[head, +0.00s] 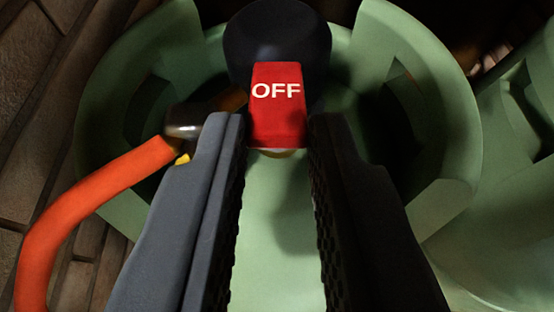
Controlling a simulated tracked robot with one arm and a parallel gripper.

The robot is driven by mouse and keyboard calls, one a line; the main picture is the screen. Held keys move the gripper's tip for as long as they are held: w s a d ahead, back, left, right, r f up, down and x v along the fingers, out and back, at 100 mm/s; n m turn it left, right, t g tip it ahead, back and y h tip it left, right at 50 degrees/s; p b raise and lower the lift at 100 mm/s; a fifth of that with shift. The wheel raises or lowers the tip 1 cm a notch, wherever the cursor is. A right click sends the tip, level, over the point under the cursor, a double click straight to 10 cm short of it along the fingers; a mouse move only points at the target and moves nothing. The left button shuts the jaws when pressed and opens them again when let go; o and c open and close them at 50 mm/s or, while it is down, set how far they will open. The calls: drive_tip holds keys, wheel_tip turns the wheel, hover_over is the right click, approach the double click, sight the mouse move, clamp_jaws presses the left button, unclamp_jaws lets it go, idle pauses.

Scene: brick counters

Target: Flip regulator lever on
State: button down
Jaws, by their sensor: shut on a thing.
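The regulator lever is a red tab (277,105) marked "OFF" in white letters, in the upper middle of the head view. It sits below a round dark knob (277,35) on a green gas cylinder (275,270). My gripper (280,128) comes up from the bottom edge, with one dark ridged finger on each side of the tab. Its fingertips are shut on the lever's lower part. The lever's underside is hidden, with only a pale edge showing below it.
An orange hose (95,190) with a metal end joins the regulator from the left. The cylinder's curved green collar (440,120) rises on both sides. A second green cylinder (520,160) stands close at the right. A brick surface (30,110) lies at the left.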

drive_tip(key=shift+w+d+r+g+p, duration=0.15)
drive_tip(key=shift+r+g+p, duration=0.35)
drive_tip(key=shift+p, duration=0.4)
drive_tip(key=shift+w+a+r+g+p, duration=0.15)
drive_tip(key=shift+r+g+p, duration=0.3)
drive_tip(key=shift+p, duration=0.45)
drive_tip(key=g+p, duration=0.1)
drive_tip(key=p, duration=0.1)
drive_tip(key=g+p, duration=0.1)
drive_tip(key=p, duration=0.1)
drive_tip(key=shift+w+d+r+p, duration=0.1)
drive_tip(key=shift+w+r+p, duration=0.1)
drive_tip(key=shift+r+p, duration=0.15)
drive_tip(key=shift+p, duration=0.7)
drive_tip(key=shift+w+g, duration=0.15)
drive_tip(key=shift+g, duration=0.1)
drive_tip(key=c, duration=1.3)
unclamp_jaws()
